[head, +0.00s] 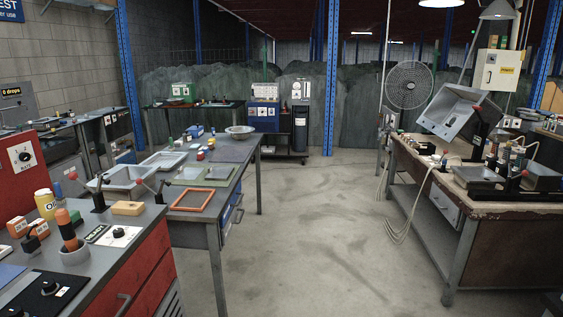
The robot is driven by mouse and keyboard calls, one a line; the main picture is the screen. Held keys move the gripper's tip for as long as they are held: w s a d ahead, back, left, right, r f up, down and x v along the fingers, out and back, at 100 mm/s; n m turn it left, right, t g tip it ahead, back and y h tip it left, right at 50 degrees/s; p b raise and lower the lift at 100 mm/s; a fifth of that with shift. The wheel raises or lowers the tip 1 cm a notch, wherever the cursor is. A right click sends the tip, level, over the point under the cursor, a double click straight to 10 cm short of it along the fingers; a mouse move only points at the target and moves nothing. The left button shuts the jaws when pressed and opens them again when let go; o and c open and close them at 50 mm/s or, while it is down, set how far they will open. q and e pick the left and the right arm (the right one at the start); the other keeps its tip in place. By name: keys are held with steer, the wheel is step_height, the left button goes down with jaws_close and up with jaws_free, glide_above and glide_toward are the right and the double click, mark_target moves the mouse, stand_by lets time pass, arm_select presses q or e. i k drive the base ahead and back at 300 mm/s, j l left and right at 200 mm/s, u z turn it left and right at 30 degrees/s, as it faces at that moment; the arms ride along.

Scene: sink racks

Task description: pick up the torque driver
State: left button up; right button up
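An upright tool with an orange handle (65,226) stands in a grey cup (75,257) on the near left bench (130,228). It may be the torque driver, but I cannot tell for sure at this size. A small part with a blue top (76,217) shows just beside the handle. Neither of my grippers is in view, and nothing in view is being held.
A long table with trays (120,178) stands behind. The concrete floor (310,220) between the benches is clear.

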mark_target(68, 231)
steer(key=u, duration=1.3)
